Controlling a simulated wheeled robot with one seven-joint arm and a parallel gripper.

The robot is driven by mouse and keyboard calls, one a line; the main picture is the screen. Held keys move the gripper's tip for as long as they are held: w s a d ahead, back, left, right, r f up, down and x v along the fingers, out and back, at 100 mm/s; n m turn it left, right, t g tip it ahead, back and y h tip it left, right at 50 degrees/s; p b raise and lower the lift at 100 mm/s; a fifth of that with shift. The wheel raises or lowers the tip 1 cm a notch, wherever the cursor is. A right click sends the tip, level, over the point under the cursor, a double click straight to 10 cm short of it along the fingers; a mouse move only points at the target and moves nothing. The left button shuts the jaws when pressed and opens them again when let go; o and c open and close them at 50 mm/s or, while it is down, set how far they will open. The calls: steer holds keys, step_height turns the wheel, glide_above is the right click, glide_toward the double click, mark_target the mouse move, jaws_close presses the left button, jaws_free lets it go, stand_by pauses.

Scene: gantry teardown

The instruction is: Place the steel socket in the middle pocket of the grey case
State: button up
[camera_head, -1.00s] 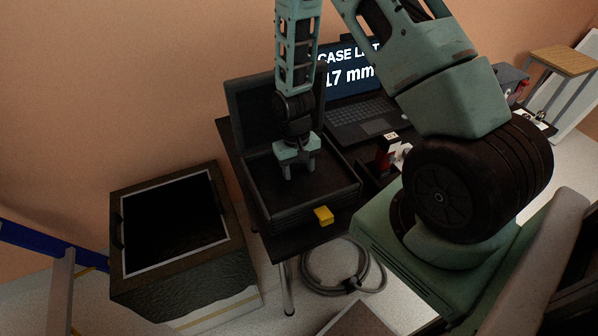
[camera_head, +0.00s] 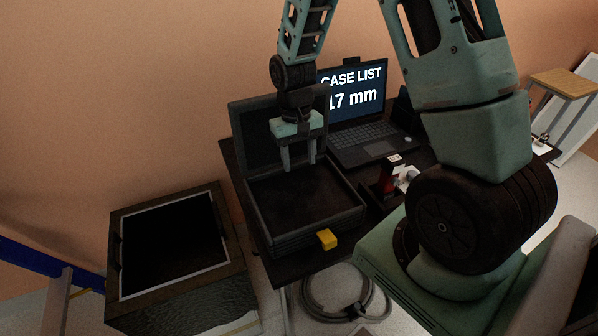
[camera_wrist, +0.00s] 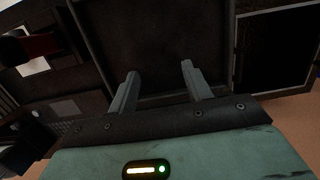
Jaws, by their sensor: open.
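The dark grey case (camera_head: 308,235) stands open on the table, its lid (camera_head: 252,135) raised at the back and a yellow block (camera_head: 327,239) on its front. Its inside is very dark, and I cannot make out the pockets. My gripper (camera_head: 300,165) points down over the back part of the case, its two fingers apart with nothing seen between them. In the wrist view the open fingers (camera_wrist: 159,70) reach over the dark case interior (camera_wrist: 160,35). I cannot see the steel socket in either view; it may be lost in the dark case.
A laptop (camera_head: 360,115) reading "CASE LIST 17 mm" stands right of the case. A large dark open-topped box (camera_head: 130,300) stands on the left. A coiled cable (camera_head: 345,300) lies on the floor below the table.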

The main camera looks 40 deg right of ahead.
steer(key=s+a+r+n, duration=0.25)
steer(key=a+r, duration=0.25)
steer(key=a, duration=0.4)
steer(key=s+a+r+n+t, duration=0.1)
steer(key=s+a+r+n, duration=0.3)
steer(key=s+a, duration=0.3)
steer(key=s+a+r+n, duration=0.4)
steer(key=s+a, duration=0.3)
steer(key=s, duration=0.3)
steer(key=shift+r+t, duration=0.4)
steer(key=shift+r, duration=0.1)
steer(key=shift+s+d, duration=0.1)
